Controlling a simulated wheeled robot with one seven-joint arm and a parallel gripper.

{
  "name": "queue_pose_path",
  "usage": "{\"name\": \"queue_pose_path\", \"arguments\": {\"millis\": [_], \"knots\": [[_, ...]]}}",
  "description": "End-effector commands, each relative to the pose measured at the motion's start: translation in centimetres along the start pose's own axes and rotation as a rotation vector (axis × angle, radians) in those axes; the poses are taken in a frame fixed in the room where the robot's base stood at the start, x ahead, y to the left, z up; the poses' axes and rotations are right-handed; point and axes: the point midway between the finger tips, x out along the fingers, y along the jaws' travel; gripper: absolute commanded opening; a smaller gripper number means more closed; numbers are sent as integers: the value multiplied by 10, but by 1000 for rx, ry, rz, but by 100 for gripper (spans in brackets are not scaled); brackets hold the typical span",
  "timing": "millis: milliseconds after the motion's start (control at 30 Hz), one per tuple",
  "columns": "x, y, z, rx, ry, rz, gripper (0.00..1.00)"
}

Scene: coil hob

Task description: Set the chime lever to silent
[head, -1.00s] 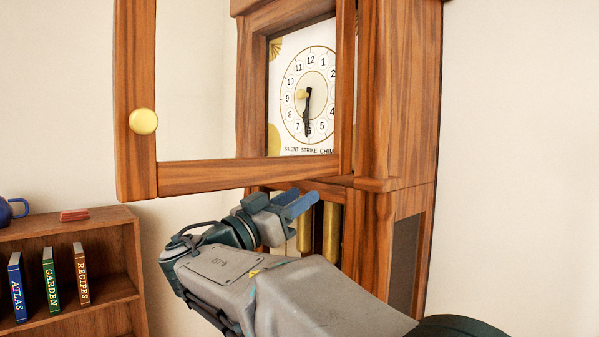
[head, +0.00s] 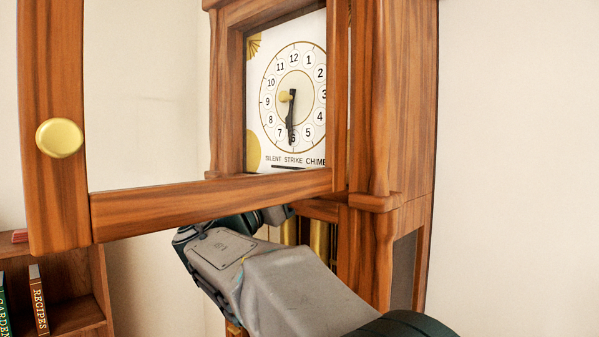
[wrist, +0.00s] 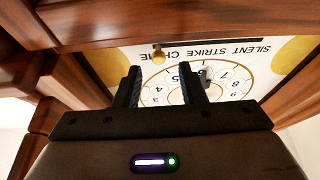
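The clock dial (head: 290,95) stands in a tall wooden clock, with SILENT, STRIKE and CHIME printed under it. In the wrist view the dial appears upside down. The chime lever's small brass knob (wrist: 159,56) is at the CHIME end of the dark slot (wrist: 225,47). My gripper (wrist: 160,72) is open and empty, its two dark fingers apart. The knob shows between the fingertips in the picture; I see no contact. In the head view the door frame hides the fingers, and I cannot see the knob there.
The open clock door (head: 210,203), with a brass knob (head: 59,138), hangs in front of my wrist in the head view. Brass weights (head: 319,240) hang below the dial. A bookshelf (head: 75,275) stands at lower left. The wall at right is bare.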

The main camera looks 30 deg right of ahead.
Motion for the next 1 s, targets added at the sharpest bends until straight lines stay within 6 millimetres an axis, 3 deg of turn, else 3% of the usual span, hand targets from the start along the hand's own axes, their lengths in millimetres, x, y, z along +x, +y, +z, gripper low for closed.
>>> {"name": "queue_pose_path", "arguments": {"millis": [200,600,633,767,1000], "knots": [[32,1,-1,-1,1,3,37],[40,0,1,-1,0,1,37],[40,0,1,-1,0,1,34],[40,0,1,-1,0,1,0],[39,-5,1,-1,0,1,0]]}}
